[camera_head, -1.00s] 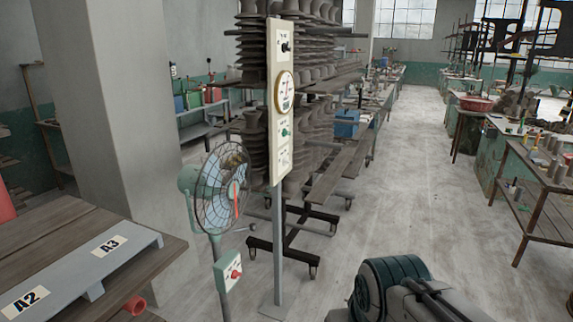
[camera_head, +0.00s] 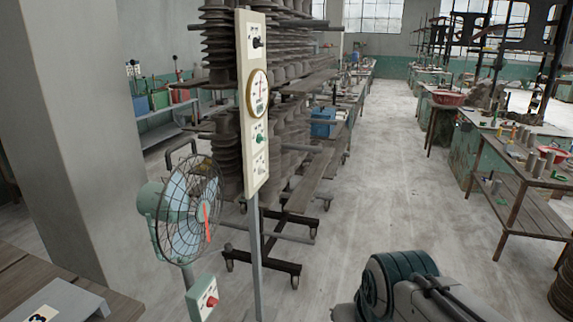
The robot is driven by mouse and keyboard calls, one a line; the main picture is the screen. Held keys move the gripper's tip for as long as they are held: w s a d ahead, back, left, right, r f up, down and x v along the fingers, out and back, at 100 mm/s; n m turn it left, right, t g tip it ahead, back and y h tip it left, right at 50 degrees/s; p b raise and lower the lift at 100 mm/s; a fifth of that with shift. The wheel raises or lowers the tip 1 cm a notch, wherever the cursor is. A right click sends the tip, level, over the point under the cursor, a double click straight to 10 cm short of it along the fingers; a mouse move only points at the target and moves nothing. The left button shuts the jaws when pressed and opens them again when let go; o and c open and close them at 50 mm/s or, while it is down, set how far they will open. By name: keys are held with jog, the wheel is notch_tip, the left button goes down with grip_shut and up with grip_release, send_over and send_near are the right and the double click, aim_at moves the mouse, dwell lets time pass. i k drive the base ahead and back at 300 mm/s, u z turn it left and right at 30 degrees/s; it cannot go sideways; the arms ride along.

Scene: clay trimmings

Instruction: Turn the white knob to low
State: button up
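A tall cream control panel (camera_head: 243,60) stands upright on a grey post, left of the picture's middle. It carries a black knob (camera_head: 258,42) at the top, a round dial (camera_head: 258,93) with a yellow rim below it, and a green knob (camera_head: 259,138) under that. A pale fitting near the panel's lower end (camera_head: 259,165) may be the white knob; it is too small to tell its setting. The labels are too small to read. Part of my arm shows at the bottom right of centre, apart from the panel. My gripper is not in view.
A fan (camera_head: 190,210) stands left of the post, with a red knob on its pale green box (camera_head: 203,298). A wheeled rack (camera_head: 265,265) with stacked dark ware is behind the panel. A wooden table is at lower left, workbenches (camera_head: 520,175) at right. The middle aisle is clear.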

aim_at(260, 171)
jog(key=z, duration=0.2)
jog(key=i, duration=1.3)
jog(key=u, duration=0.1)
